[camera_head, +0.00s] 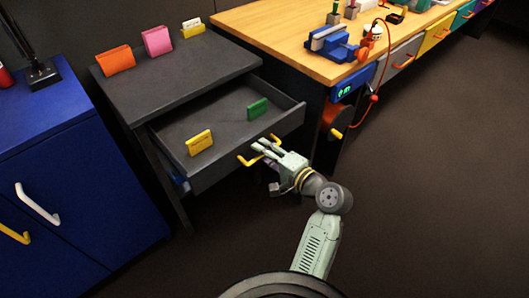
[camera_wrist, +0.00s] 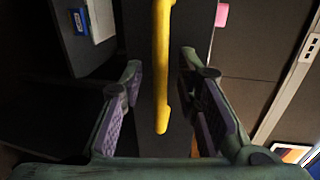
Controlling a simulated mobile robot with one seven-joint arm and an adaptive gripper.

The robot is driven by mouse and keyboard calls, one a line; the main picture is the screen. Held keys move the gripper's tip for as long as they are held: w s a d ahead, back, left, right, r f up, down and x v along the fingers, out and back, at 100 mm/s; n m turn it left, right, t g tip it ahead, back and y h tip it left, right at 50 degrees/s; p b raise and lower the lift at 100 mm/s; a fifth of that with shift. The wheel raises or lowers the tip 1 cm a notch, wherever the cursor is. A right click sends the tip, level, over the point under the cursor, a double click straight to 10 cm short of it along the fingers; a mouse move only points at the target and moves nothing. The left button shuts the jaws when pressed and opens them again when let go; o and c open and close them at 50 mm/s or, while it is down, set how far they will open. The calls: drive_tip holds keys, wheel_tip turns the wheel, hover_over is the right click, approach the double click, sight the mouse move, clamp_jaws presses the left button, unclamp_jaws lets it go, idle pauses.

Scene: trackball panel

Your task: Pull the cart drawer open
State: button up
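The grey cart (camera_head: 178,74) stands at the left of the head view. Its drawer (camera_head: 222,172) is pulled out, its inside showing, with a yellow block (camera_head: 200,142) and a green block (camera_head: 258,108) in it. The drawer's yellow handle (camera_head: 246,161) is on its front. My gripper (camera_head: 265,148) is at the handle. In the wrist view the handle (camera_wrist: 162,60) runs between the two fingers of my gripper (camera_wrist: 160,75). The fingers are apart, with gaps on both sides of the handle, so the gripper looks open.
Orange, pink and yellow holders stand on the cart top. A blue cabinet (camera_head: 75,185) is on the left. A wooden workbench (camera_head: 280,35) with coloured drawers and a hanging red cord (camera_head: 373,92) is on the right. The floor (camera_head: 430,200) at the right is clear.

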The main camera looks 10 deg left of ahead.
drive_tip(key=v, duration=1.2)
